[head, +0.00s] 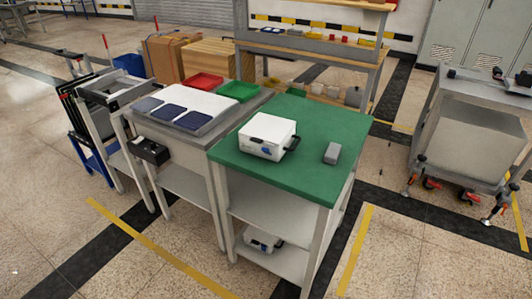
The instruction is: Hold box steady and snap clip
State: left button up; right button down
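A white box (267,135) stands upright on the green top of a small table (325,185). A dark clip or handle (292,144) shows at its right side, and a small blue and dark part (266,151) is on its front face. I cannot tell whether the clip is snapped shut. A small grey block (332,152) lies on the green top to the right of the box, apart from it.
A grey table (262,97) adjoins on the left, with dark blue pads, a red tray (202,82) and a green tray (239,91). Another white box (262,240) sits on the lower shelf. A grey cart (470,140) stands right; floor lies between.

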aim_at(265, 151)
jog(key=i+l, duration=0.2)
jog(key=l, duration=0.2)
jog(key=i+l, duration=0.25)
jog(key=l, duration=0.15)
jog(key=i+l+u, duration=0.1)
jog(key=u, duration=0.25)
jog(key=l+u, duration=0.3)
jog(key=i+l+u, duration=0.1)
jog(key=u, duration=0.25)
jog(key=i+l+u, duration=0.15)
jog(key=l, duration=0.2)
jog(key=l+u, duration=0.15)
jog(key=l, duration=0.2)
jog(key=i, duration=0.05)
